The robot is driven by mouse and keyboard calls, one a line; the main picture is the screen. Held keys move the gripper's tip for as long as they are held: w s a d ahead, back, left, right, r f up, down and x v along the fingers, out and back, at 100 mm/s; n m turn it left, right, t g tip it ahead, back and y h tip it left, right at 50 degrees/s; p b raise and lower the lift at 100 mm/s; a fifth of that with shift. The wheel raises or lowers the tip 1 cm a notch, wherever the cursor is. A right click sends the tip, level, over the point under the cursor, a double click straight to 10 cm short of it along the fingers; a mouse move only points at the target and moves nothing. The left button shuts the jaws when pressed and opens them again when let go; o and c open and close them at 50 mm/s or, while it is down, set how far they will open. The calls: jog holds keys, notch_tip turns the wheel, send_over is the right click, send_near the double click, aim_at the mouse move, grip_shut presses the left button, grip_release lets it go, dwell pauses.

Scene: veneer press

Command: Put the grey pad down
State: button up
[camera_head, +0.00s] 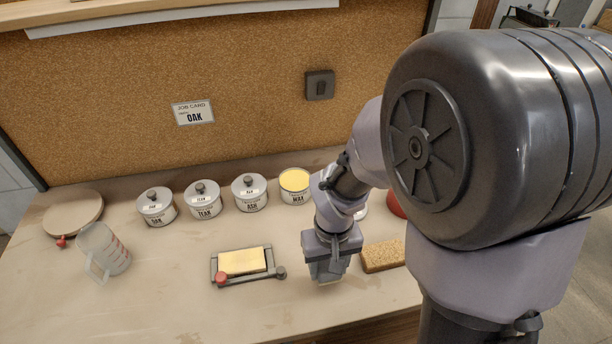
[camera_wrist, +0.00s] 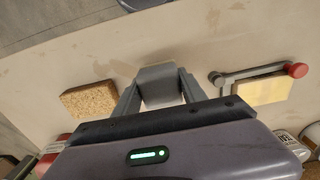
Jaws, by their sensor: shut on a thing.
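My gripper (camera_head: 325,276) points down over the front middle of the bench, between the small press frame and the cork block. In the wrist view, my gripper (camera_wrist: 160,93) has its two fingers shut on the sides of the grey pad (camera_wrist: 159,76). The pad is a plain grey block. In the head view the pad is mostly hidden by my gripper and hard to tell apart from it. Whether the pad touches the bench top (camera_head: 170,290) cannot be told.
The press frame (camera_head: 249,280) with a pale yellow block (camera_head: 242,262) lies left of my gripper. A cork block (camera_head: 382,256) lies to the right. Lidded tins (camera_head: 203,205), a wax tin (camera_head: 294,189) and a clear jug (camera_head: 106,250) stand behind and left. The front left is clear.

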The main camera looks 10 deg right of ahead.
jog(key=w, duration=0.2)
jog(key=w+d, duration=0.1)
jog(key=shift+w+f, duration=0.25)
jog(key=shift+w+d+f+b, duration=0.1)
jog(key=shift+w+f+b, duration=0.1)
jog(key=shift+f+b, duration=0.95)
jog(key=shift+f, duration=0.55)
jog(key=shift+f, duration=0.2)
jog(key=o, duration=1.2)
